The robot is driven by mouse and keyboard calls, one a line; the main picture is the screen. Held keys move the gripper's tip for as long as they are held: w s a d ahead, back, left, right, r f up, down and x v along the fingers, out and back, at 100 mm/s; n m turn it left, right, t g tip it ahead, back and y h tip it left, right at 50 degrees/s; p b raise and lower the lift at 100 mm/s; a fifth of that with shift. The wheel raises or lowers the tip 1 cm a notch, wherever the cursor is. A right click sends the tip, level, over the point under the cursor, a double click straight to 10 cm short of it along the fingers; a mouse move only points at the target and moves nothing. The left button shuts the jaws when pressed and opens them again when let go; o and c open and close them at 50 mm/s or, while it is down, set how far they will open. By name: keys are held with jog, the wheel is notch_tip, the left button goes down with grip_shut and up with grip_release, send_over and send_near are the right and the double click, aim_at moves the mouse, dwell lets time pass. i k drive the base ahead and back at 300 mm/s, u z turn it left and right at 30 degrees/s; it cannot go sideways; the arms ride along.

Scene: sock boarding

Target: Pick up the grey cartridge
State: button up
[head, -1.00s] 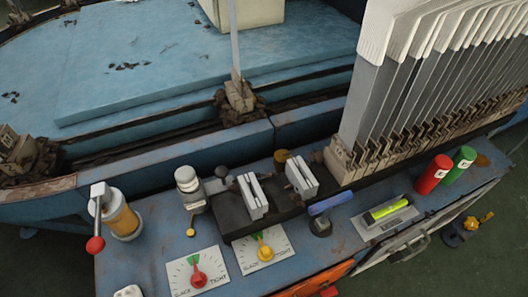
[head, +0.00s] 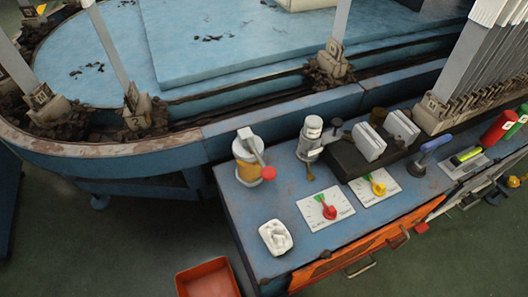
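I cannot pick out a grey cartridge for certain. A grey, upright cylindrical fitting (head: 311,131) stands on the blue bench, and I cannot tell whether it is a cartridge or a fixed part. A red cylinder (head: 498,128) with a pale label stands at the bench's right end. My gripper is not in view.
The blue bench (head: 262,215) carries an amber jar (head: 247,172) with a red-knobbed lever, two dials (head: 326,207) and a white dish (head: 276,237). A red bin (head: 208,280) stands on the floor below. Upright boards rise at top right.

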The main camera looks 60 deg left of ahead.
aim_at(312, 124)
jog(key=k, duration=0.45)
jog(key=z, duration=0.8)
jog(key=i, duration=1.5)
jog(key=u, duration=3.7)
jog(key=i, duration=0.35)
jog(key=u, duration=0.05)
